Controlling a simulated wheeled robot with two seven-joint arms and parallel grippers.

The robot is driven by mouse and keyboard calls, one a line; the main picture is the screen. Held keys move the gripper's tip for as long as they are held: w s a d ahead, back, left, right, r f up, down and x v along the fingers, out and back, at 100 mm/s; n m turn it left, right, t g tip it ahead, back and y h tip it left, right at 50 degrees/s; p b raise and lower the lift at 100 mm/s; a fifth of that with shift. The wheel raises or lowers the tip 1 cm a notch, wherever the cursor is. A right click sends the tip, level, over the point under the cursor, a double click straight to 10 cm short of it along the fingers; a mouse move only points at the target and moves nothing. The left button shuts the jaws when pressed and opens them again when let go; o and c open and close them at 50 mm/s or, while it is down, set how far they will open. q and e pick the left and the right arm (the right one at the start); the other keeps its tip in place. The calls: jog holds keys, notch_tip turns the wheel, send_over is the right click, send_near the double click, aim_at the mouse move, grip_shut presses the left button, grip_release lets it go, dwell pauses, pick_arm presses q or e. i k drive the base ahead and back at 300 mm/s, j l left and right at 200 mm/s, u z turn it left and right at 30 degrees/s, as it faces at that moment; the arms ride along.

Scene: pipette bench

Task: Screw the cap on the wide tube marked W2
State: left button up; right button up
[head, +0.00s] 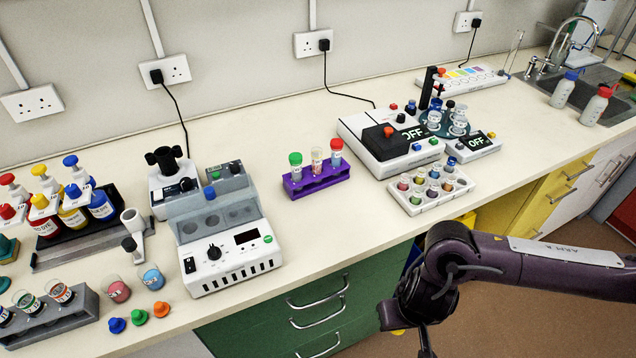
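A purple rack (318,181) in the middle of the bench holds three upright tubes: one with a green cap (295,159), one in the middle (316,161) that seems to have no cap, and one with a red cap (336,145). Their labels are too small to read, so I cannot tell which is W2. A blue cap (117,325), a green cap (139,317) and an orange cap (161,309) lie loose at the front left. My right gripper (425,342) hangs low in front of the green drawers, partly cut off. My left gripper is out of view.
A grey rack (62,321) with open vials and two beakers (118,289) stand at the left. A grey block instrument (225,240) lies between them and the purple rack. Machines and a white vial tray (430,191) stand to the right. Bench front before the purple rack is clear.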

aim_at(317, 166)
jog(key=u, duration=0.5)
jog(key=l+u, duration=0.3)
jog(key=l, duration=0.15)
jog(key=k+l+u, duration=0.15)
jog(key=l+u, duration=0.15)
jog(key=l, duration=0.15)
jog(key=k+l+u, duration=0.1)
jog(key=l+u, duration=0.25)
jog(key=k+l+u, duration=0.3)
jog(key=l, duration=0.15)
jog(key=k+l, duration=0.2)
jog(key=l, duration=0.2)
jog(key=k+l, duration=0.25)
jog(key=l, duration=0.2)
jog(key=k+l+u, duration=0.1)
jog(key=l, duration=0.3)
jog(key=k+l, duration=0.3)
jog(key=l, duration=0.1)
